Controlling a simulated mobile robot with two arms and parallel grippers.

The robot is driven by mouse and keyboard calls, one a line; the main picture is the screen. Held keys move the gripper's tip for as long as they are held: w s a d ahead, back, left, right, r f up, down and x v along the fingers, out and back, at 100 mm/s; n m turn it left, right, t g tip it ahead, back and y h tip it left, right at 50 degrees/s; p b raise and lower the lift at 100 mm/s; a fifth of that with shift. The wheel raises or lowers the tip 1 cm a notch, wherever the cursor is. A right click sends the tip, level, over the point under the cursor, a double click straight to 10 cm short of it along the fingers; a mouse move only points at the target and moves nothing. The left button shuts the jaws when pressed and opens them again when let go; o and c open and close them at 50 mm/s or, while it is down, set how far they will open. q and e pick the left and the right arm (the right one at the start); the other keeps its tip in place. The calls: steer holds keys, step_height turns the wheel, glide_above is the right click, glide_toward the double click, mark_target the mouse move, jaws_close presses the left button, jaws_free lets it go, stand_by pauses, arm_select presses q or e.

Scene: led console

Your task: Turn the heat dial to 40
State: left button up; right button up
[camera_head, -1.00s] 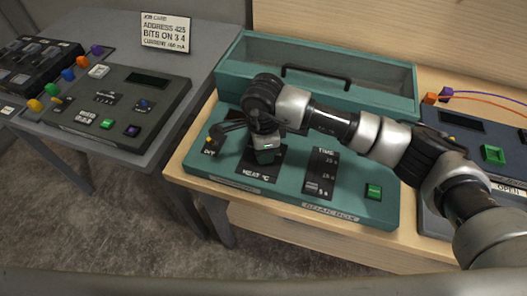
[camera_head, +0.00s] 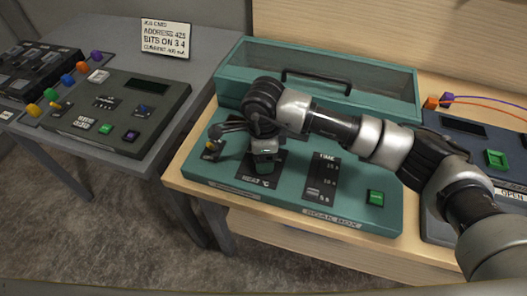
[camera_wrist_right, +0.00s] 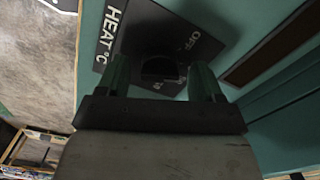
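The heat dial (camera_wrist_right: 158,70) is a dark round knob on a black plate marked HEAT °C and OFF in the right wrist view. Its pointer setting is too dark to read. My right gripper (camera_wrist_right: 160,78) is open, with its green-tinted fingers apart on either side of the dial and a gap showing to each finger. In the head view my right gripper (camera_head: 264,167) points down over the heat plate (camera_head: 249,172) and hides the dial. My left gripper is not in view.
The teal console (camera_head: 215,177) also carries a time slider plate (camera_head: 322,178), a green button (camera_head: 375,198) and a toggle switch (camera_head: 212,150) to the left. A job card (camera_head: 165,37) stands at back left.

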step_height(320, 180, up, 10)
steer(key=shift+f+b, duration=0.2)
steer(key=shift+b, duration=1.05)
steer(key=shift+r, duration=0.6)
steer(key=shift+f, duration=0.1)
